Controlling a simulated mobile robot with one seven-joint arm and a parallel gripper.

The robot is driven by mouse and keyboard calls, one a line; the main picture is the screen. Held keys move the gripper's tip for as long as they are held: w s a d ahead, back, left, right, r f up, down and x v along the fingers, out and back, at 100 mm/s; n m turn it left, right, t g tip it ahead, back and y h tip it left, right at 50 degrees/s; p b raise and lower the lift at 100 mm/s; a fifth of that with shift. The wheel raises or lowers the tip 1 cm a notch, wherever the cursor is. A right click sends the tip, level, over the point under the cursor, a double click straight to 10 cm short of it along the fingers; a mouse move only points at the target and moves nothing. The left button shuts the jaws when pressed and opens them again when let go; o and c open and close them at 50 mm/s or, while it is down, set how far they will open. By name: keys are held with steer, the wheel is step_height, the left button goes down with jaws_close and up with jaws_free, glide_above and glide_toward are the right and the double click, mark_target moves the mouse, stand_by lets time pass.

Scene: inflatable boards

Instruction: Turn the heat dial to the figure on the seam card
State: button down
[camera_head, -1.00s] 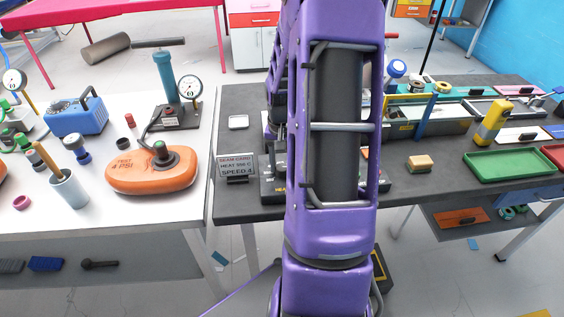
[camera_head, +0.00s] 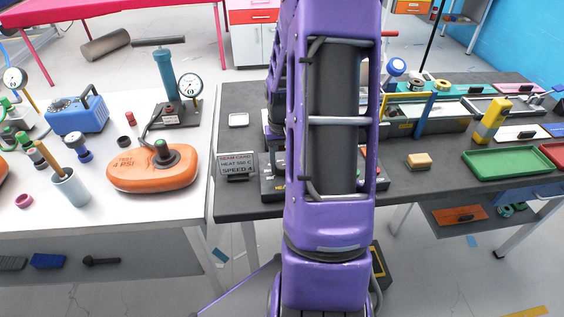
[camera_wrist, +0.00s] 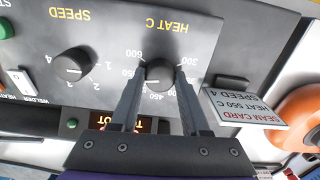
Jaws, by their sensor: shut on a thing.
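In the wrist view the heat dial (camera_wrist: 160,73), a round black knob on the grey panel, sits under upside-down "HEAT C" lettering. My gripper (camera_wrist: 161,78) is shut on it, one finger on each side. Figures 600 and 300 show around it; the fingers cover part of the scale, and I cannot read clearly where its pointer stands. The seam card (camera_wrist: 245,106) stands beside the panel and reads HEAT 550 C, SPEED 4. It also shows in the head view (camera_head: 237,164), left of my arm. There my arm hides the gripper and dial.
The speed dial (camera_wrist: 72,66) is left of the heat dial in the wrist view. A dark display (camera_wrist: 125,124) is partly covered by my gripper.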

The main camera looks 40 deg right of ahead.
steer(key=shift+c, duration=1.9)
jaws_free()
step_height(320, 180, up, 18)
steer(key=p, duration=0.1)
steer(key=shift+f+p, duration=0.25)
steer(key=shift+p, duration=0.1)
steer(key=shift+w, duration=0.1)
